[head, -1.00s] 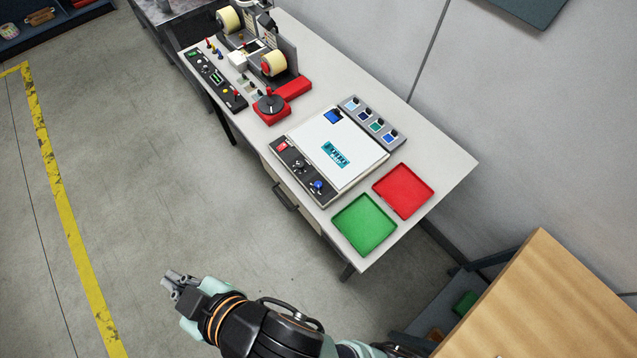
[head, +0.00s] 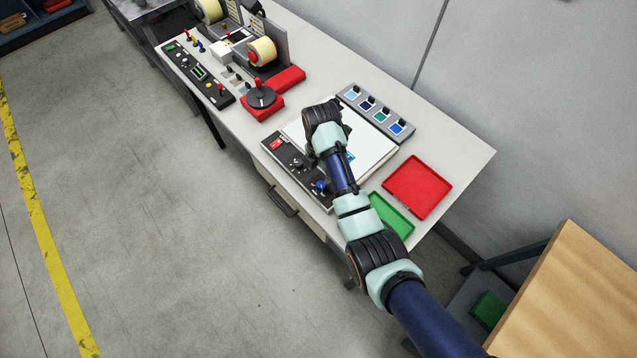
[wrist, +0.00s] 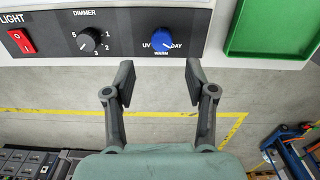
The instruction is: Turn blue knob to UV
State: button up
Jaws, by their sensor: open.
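The blue knob (wrist: 163,40) sits on the dark control panel (wrist: 125,15), with UV printed to its left, DAY to its right and WARM below. Its pointer is too small to read surely. In the head view the knob (head: 320,186) shows just left of my arm. My gripper (wrist: 160,78) is open and empty, its two fingers apart. In the wrist view the fingertips lie just below the knob, one to each side, and the knob is not between them. In the head view my arm hides the gripper.
A black dimmer knob (wrist: 90,40) and a red light switch (wrist: 22,41) share the panel. A green tray (wrist: 270,30) lies to the right. The head view also shows a red tray (head: 417,187), a white light box (head: 375,150) and a red-based rotary station (head: 262,100).

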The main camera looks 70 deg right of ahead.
aim_at(321, 185)
jog(key=shift+s+f, duration=0.1)
jog(key=shift+f, duration=0.15)
notch_tip(321, 185, down, 7)
jog(key=shift+f+b, duration=0.2)
jog(key=shift+b, duration=0.25)
grip_shut()
